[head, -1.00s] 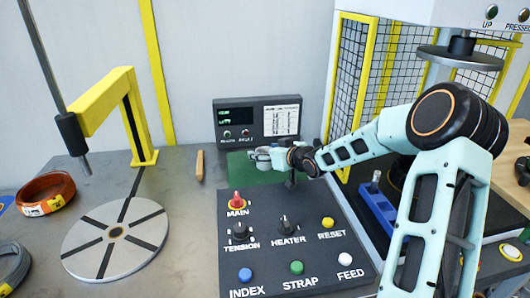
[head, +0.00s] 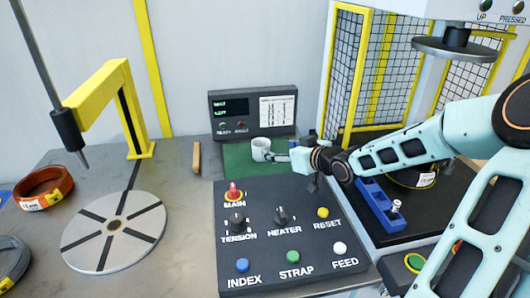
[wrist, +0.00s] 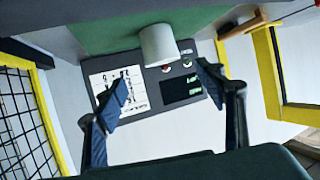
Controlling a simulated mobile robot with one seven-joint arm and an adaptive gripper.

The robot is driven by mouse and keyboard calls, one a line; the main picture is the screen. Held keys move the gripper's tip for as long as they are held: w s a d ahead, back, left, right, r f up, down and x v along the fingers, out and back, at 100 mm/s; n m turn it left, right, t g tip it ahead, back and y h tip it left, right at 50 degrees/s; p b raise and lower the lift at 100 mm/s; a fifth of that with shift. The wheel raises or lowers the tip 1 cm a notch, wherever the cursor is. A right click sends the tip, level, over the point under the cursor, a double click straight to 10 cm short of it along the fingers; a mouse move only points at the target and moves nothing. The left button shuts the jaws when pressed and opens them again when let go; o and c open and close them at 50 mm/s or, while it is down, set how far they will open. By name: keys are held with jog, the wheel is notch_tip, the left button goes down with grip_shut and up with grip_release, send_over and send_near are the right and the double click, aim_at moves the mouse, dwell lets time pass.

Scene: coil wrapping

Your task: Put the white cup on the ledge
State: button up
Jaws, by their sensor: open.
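The white cup (head: 261,149) stands upright on the green surface (head: 236,168) behind the control panel and in front of the dark display box. My gripper (head: 284,157) is just right of the cup, open and empty. In the wrist view the cup (wrist: 159,46) shows beyond my open fingers (wrist: 163,92), apart from them, with the green surface (wrist: 115,28) above it in the picture. I cannot tell for certain which surface is the ledge.
The display box (head: 253,115) stands close behind the cup. The control panel (head: 285,243) with several knobs lies in front. A wooden stick (head: 197,157) is to the left. A blue block (head: 375,207) and a yellow-framed mesh guard (head: 345,80) are to the right.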

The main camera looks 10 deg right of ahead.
aim_at(257, 143)
jog(key=shift+r+b, duration=0.1)
jog(key=shift+b, duration=0.25)
jog(key=shift+b+x, duration=1.45)
jog(key=shift+x, duration=3.8)
jog(key=shift+a+r, duration=0.15)
jog(key=shift+r, duration=0.05)
jog(key=c, duration=1.2)
jog(key=shift+c, duration=0.2)
jog(key=shift+r, duration=0.1)
